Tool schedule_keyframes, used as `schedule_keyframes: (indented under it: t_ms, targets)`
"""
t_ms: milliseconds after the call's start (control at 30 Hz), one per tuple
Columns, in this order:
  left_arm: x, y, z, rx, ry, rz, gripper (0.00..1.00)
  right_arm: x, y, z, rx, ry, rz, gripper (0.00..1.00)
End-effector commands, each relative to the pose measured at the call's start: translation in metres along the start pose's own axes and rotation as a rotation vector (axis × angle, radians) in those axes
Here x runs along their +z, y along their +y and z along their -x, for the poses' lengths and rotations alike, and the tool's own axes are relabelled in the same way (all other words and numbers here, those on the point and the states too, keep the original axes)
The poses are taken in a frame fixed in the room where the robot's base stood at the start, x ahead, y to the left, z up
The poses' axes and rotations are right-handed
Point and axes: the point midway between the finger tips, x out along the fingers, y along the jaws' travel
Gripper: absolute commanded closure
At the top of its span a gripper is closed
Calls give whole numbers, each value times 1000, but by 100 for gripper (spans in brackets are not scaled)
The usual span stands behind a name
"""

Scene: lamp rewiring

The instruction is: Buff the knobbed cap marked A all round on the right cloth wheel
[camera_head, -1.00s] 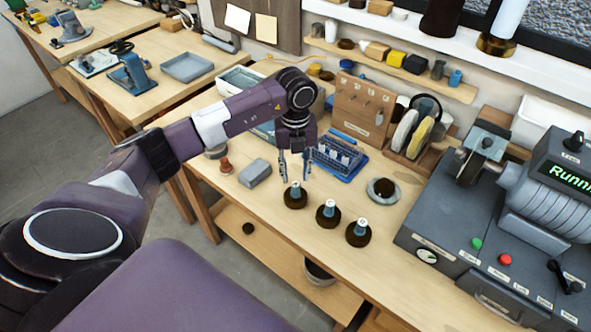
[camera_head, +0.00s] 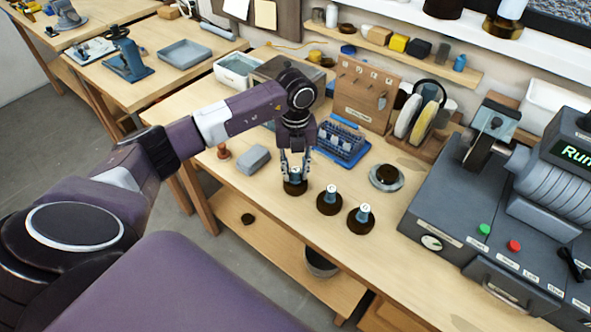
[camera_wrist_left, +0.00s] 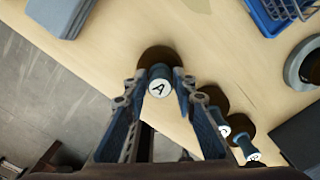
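The knobbed cap marked A (camera_wrist_left: 158,88) stands on a round dark brown base (camera_head: 295,188) on the bench, leftmost of three similar caps. Its pale lettered top faces up in the left wrist view. My left gripper (camera_head: 295,169) is lowered over this cap. Its two fingers (camera_wrist_left: 159,98) are open on either side, with a visible gap to the cap. The grey machine (camera_head: 455,207) stands on the right with a dark wheel (camera_head: 479,155) at its near left end. The right cloth wheel cannot be made out. My right gripper is out of view.
Two other caps (camera_head: 331,192) (camera_head: 365,211) stand close by to the right. A grey block (camera_head: 254,158), a blue rack (camera_head: 343,146) and a round grey dish (camera_head: 386,178) surround the spot. Pale discs (camera_head: 407,116) stand in a wooden holder behind.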

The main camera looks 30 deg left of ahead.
Motion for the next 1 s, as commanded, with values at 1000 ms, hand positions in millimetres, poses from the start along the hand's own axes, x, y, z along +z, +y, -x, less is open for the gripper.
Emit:
schedule_keyframes:
  t_ms: [1000]
  targets:
    - [0, 0, 55, -1, -2, 1, 100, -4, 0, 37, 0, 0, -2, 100]
